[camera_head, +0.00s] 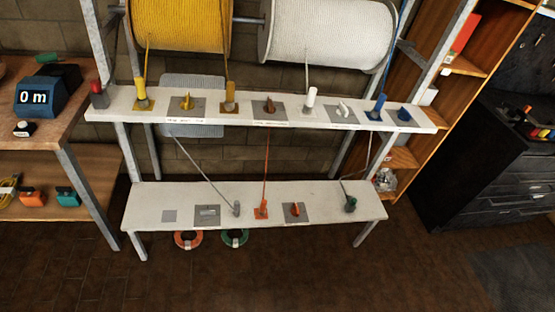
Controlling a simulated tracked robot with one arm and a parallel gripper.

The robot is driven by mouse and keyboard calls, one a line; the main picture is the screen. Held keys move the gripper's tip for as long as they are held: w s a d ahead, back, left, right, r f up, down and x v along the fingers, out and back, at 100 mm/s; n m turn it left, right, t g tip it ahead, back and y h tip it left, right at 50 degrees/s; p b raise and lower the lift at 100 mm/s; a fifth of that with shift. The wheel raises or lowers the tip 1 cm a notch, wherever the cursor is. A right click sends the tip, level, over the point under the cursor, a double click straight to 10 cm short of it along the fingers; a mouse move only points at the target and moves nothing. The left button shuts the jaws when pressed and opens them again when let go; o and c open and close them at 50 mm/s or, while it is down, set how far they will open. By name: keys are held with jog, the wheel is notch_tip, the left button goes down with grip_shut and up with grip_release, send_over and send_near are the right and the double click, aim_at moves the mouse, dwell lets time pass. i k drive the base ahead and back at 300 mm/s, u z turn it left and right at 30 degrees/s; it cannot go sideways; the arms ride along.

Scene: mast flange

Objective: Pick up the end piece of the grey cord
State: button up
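A thin grey cord (203,172) runs down from behind the upper shelf at the left and slants right to the lower shelf. At its lower end a small grey end piece (236,208) stands upright on the white lower shelf (330,205), near the front edge. A grey plate (207,216) with a small grey part on it lies just left of the end piece. My gripper is not in the picture, so its distance to the end piece does not show.
An orange end piece (261,209) stands close right of the grey one, its cord rising to the upper shelf (210,107). A green end piece (350,205) stands farther right. The upper shelf holds several coloured pieces. The floor (250,285) in front is clear.

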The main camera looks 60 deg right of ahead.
aim_at(236, 213)
jog(key=z, duration=0.8)
jog(key=i, duration=1)
jog(key=u, duration=0.05)
